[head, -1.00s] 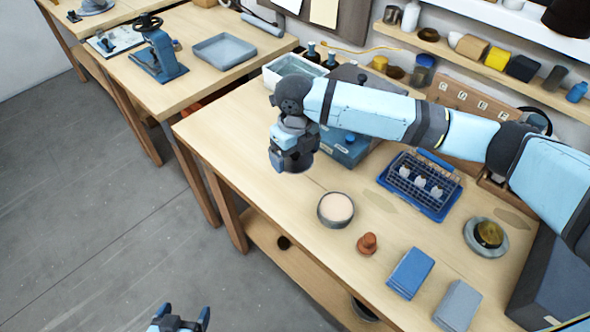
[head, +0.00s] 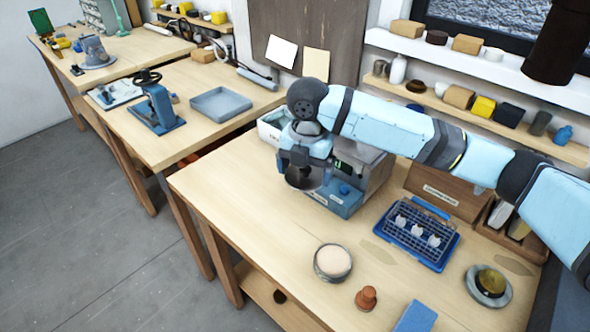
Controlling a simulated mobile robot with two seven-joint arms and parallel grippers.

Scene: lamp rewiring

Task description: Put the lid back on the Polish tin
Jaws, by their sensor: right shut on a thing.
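The open round tin (head: 333,263), grey with a pale pinkish filling, stands upright on the near wooden table; nothing covers its mouth. My right gripper (head: 305,167) hangs behind and left of it in the picture, clearly apart from it. The gripper is shut on a dark round lid (head: 303,179), held tilted above the table; its grip point is partly hidden by the fingers. My left gripper is out of view.
A blue wire rack (head: 420,234) and a grey dish (head: 489,286) lie further right. A blue box (head: 341,198) is behind the lid. The table left of the tin is bare.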

